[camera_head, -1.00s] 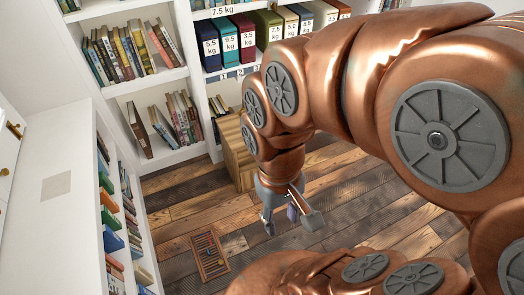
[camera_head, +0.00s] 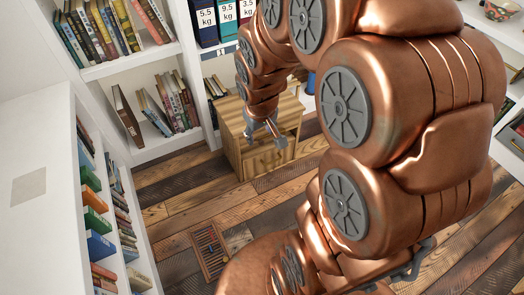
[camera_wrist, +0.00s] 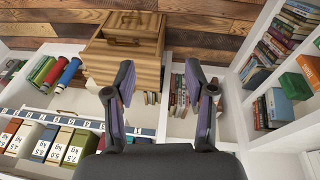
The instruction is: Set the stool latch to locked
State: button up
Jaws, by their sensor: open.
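The stool is most likely the light wooden box (camera_head: 235,125) standing on the floor by the bookshelf in the head view. In the wrist view the wooden box (camera_wrist: 100,62) shows at upper left, seen inverted, with a dark recess and a bar on its face. I cannot make out the latch clearly or tell its setting. My gripper (camera_head: 266,140) is open and empty, in front of the box's upper part in the head view. In the wrist view my gripper (camera_wrist: 158,72) has its fingers spread, with the box mostly left of the gap. No contact shows.
White bookshelves with books (camera_head: 172,105) stand behind, and a white cabinet (camera_head: 40,190) is at the left. Weight-labelled binders (camera_wrist: 62,145) fill a shelf in the wrist view. Bare planks (camera_head: 180,205) lie before the box.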

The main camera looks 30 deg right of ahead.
jog(key=w+d+f+t+b, duration=0.25)
jog(key=w+f+b, duration=0.2)
jog(key=f, duration=0.35)
jog(key=w+d+f+t+b, duration=0.1)
jog(key=w+d+f+b, duration=0.3)
jog(key=f, duration=0.3)
jog(key=w+d+f+t+b, duration=0.1)
jog(key=w+d+f+b, duration=0.25)
jog(key=w+f, duration=0.35)
jog(key=t+b, duration=0.7)
jog(key=b, duration=0.4)
send_near(262, 143)
jog(key=w, duration=0.2)
jog(key=shift+m+g, duration=0.25)
jog(key=shift+m, duration=0.15)
jog(key=x, duration=0.3)
jog(key=b+x, duration=0.1)
jog(key=x, duration=0.2)
jog(key=shift+s+f+b, duration=0.1)
jog(key=shift+f+b, duration=0.2)
jog(key=shift+f, duration=0.05)
jog(key=shift+x, duration=0.8)
jog(key=shift+d+r, duration=0.1)
jog(key=shift+r, duration=0.05)
jog(key=shift+c, duration=0.4)
grip_shut()
